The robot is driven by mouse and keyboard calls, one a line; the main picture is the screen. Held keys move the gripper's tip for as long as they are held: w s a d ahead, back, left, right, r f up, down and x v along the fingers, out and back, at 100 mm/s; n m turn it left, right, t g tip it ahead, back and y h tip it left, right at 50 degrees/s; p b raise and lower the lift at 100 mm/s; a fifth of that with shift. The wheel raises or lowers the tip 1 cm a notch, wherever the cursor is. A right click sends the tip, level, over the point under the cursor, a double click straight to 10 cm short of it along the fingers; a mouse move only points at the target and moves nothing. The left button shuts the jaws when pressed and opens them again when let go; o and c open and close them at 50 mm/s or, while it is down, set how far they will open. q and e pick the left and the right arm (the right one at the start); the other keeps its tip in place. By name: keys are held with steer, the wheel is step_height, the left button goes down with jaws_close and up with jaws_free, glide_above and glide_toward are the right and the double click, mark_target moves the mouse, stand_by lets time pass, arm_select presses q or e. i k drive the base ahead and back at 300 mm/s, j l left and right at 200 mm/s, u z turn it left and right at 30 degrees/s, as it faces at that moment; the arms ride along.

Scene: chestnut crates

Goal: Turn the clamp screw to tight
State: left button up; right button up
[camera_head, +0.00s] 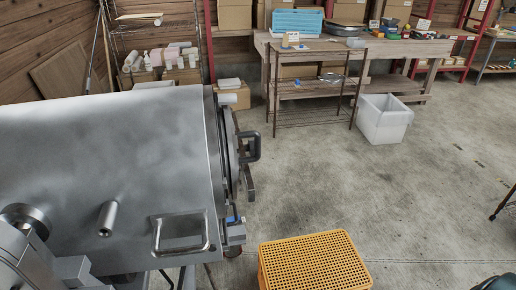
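A large grey metal drum-like machine (110,140) fills the left of the head view. Its right end carries a round plate (228,150) with dark angular handles (250,147) sticking out to the right. A short metal peg (108,218) and a rectangular loop handle (180,249) stand on its near side. A round metal knob (27,218) and blocky metal fittings (72,271) show at the lower left. I cannot tell which of these parts is the clamp screw, or whether it is tight. I make out neither of my grippers.
A yellow perforated crate (314,262) stands on the floor at the bottom middle. A wire rack (315,90), a wooden bench (405,48) and a white bin (383,119) are at the back. The concrete floor (400,200) right of the machine is mostly clear.

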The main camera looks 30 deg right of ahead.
mark_target(250, 147)
steer(key=k+l, duration=0.1)
steer(key=l, duration=0.55)
steer(key=k+l, duration=0.1)
steer(key=l, duration=0.6)
